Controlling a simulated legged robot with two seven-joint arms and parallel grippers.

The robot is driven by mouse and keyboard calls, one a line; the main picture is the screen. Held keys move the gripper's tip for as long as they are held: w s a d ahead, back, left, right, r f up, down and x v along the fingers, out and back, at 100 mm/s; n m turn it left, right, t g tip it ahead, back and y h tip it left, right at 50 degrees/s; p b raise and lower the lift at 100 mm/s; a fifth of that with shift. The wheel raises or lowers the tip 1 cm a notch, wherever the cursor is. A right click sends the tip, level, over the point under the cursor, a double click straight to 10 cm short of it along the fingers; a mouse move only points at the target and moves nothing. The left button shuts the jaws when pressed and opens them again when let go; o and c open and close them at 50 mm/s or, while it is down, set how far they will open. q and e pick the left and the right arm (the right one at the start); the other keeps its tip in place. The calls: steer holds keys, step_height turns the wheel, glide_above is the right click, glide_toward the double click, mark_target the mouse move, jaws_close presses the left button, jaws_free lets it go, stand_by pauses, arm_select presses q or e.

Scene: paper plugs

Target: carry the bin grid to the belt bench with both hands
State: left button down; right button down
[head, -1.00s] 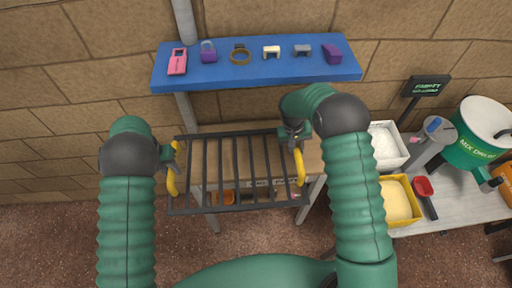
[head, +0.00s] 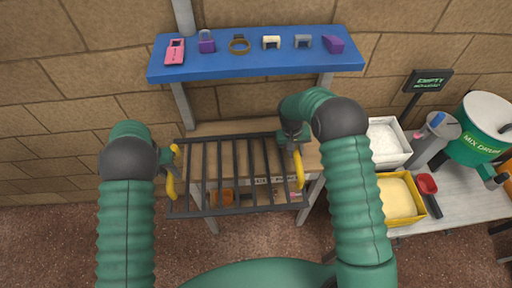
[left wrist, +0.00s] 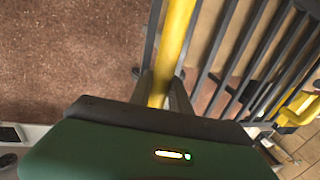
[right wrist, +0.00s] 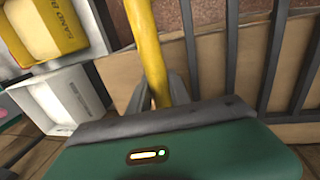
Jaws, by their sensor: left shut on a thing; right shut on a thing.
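The bin grid (head: 236,174) is a dark grey frame of parallel bars with a yellow handle at each side. In the head view it is held up in front of a wooden bench (head: 200,131) below the blue shelf. My left gripper (head: 172,162) is shut on the left yellow handle, also seen in the left wrist view (left wrist: 172,50). My right gripper (head: 296,140) is shut on the right yellow handle, also seen in the right wrist view (right wrist: 148,50). Which bench is the belt bench I cannot tell.
A blue shelf (head: 250,65) above holds several small items. At right, a grey table (head: 462,195) carries a white tub (head: 384,145), a yellow tub (head: 401,198), a red scoop (head: 427,184) and a green mix drum (head: 472,146). An orange item (head: 221,196) lies under the bench.

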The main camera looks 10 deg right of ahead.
arm_select(q)
steer(key=c, duration=1.6)
jaws_free()
steer(key=shift+f, duration=0.35)
arm_select(e)
steer(key=c, duration=1.6)
jaws_free()
steer(key=shift+f, duration=0.35)
arm_select(q)
steer(key=o, duration=0.4)
steer(key=shift+r, duration=0.1)
arm_select(e)
steer(key=o, duration=0.4)
steer(key=shift+r, duration=0.15)
arm_select(q)
steer(key=shift+s+r, duration=0.1)
arm_select(e)
steer(key=shift+s, duration=0.1)
